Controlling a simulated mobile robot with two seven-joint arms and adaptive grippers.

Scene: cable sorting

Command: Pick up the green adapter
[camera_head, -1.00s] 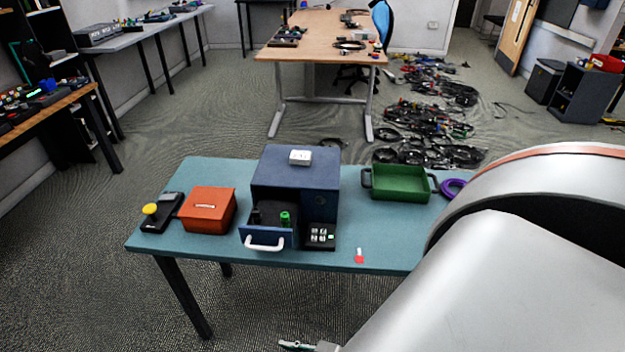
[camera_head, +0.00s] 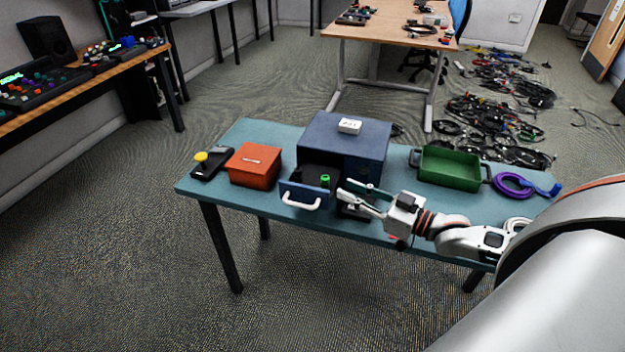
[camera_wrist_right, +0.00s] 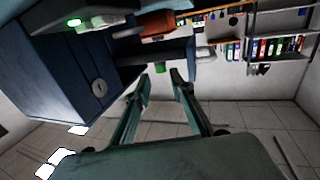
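The green adapter (camera_head: 325,180) stands in the open drawer (camera_head: 304,196) of the blue cabinet (camera_head: 345,140). It also shows in the right wrist view (camera_wrist_right: 160,67), just beyond the fingertips. A dark item is beside it in the drawer. My right gripper (camera_head: 344,187) reaches in from the right, by the drawer's right side. Its two fingers are apart with nothing between them, and they point toward the adapter. In the right wrist view the gripper (camera_wrist_right: 161,78) is open and the scene appears upside down. My left gripper is not in view.
The white drawer handle (camera_head: 301,203) juts forward. Left are an orange box (camera_head: 254,165) and a device with a yellow knob (camera_head: 202,157). A white block (camera_head: 350,126) is on the cabinet. Right are a green tray (camera_head: 419,165) and a purple cable coil (camera_head: 512,186). My arm covers part of the table.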

